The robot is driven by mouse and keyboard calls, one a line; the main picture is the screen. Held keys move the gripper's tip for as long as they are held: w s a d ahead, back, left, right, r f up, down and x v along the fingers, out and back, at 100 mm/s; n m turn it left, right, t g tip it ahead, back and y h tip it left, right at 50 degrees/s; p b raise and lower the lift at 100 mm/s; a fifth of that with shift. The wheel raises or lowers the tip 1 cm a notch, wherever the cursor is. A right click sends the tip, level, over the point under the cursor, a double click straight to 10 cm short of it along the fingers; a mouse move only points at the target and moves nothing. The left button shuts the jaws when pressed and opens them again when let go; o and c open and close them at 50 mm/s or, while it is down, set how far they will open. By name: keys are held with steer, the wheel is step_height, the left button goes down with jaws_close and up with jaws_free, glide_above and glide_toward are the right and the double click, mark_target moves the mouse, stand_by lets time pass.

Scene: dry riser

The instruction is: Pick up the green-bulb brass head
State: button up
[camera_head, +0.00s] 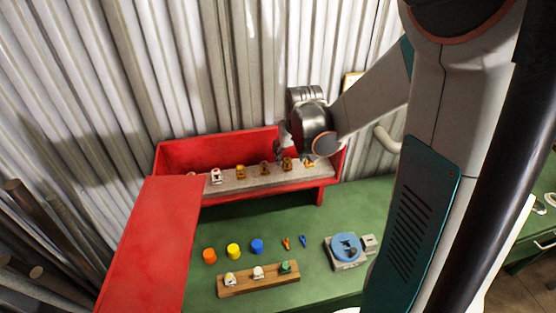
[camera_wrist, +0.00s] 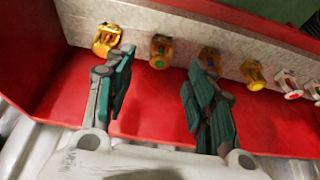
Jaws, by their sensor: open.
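The green-bulb brass head (camera_wrist: 160,50) stands on the pale grey strip inside the red cabinet, with its green bulb facing the wrist camera. In the head view it appears to be the second brass head from the right (camera_head: 287,164), partly behind my fingers. My gripper (camera_wrist: 160,62) is open and empty. In the wrist view, its two dark green fingers lie either side of the green-bulb head, which shows in the gap near the tips. I see no contact. In the head view, my gripper (camera_head: 281,145) hangs just above the row.
Other brass heads (camera_wrist: 105,38) (camera_wrist: 210,60) (camera_wrist: 253,73) stand close on both sides, with white heads (camera_wrist: 289,84) farther right. The red cabinet (camera_head: 215,149) has a back wall behind the row. The green bench (camera_head: 220,220) holds coloured caps, a wooden rack (camera_head: 258,283) and a blue round device (camera_head: 345,247).

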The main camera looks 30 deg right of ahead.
mark_target(288, 160)
steer(key=shift+b+x, duration=0.7)
steer(key=shift+x, duration=2.45)
jaws_close()
